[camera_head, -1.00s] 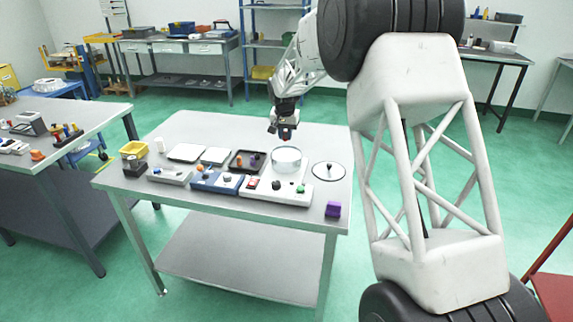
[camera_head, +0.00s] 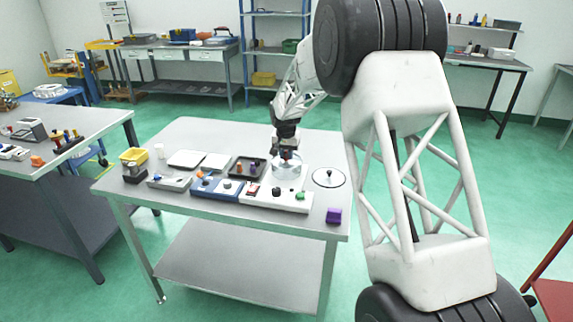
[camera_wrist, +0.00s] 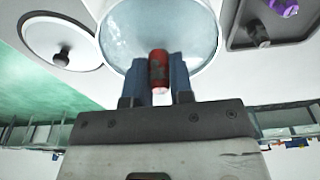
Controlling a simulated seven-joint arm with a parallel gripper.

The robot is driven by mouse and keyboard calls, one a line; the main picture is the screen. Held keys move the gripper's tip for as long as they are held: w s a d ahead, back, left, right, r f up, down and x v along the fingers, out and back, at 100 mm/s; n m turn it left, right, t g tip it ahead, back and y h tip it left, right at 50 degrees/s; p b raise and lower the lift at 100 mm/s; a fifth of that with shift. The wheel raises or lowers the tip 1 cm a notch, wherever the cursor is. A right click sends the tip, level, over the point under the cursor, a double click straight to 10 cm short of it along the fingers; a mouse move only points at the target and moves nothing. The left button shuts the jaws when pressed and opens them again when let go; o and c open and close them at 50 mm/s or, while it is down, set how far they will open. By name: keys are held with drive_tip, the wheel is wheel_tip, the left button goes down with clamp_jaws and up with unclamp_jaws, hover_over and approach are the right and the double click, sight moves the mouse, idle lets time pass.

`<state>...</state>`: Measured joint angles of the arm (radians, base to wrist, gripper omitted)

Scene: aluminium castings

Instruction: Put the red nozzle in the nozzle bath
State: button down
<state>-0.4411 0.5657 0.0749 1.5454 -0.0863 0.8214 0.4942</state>
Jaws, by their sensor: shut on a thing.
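My gripper (camera_wrist: 160,80) is shut on the red nozzle (camera_wrist: 158,62) and holds it between its two blue-grey fingers. In the wrist view, the nozzle lies across the round opening of the nozzle bath (camera_wrist: 115,30), a clear-walled bowl. In the head view, my gripper (camera_head: 287,155) is directly over the bath (camera_head: 286,170), with its fingers at or near the rim. I cannot tell how deep the nozzle reaches.
A round lid with a black knob (camera_head: 328,178) lies right of the bath. A dark tray (camera_head: 233,169) with small parts stands to its left. White and blue devices (camera_head: 216,187) line the front. A purple block (camera_head: 333,216) sits at the front right corner.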

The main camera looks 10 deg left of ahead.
sight(286, 160)
drive_tip(key=shift+f, duration=0.3)
drive_tip(key=shift+f, duration=1.85)
drive_tip(key=shift+f, duration=0.15)
drive_tip(key=c, duration=1)
unclamp_jaws()
wheel_tip(286, 160, up, 12)
drive_tip(key=s, duration=0.1)
drive_tip(key=shift+s, duration=0.4)
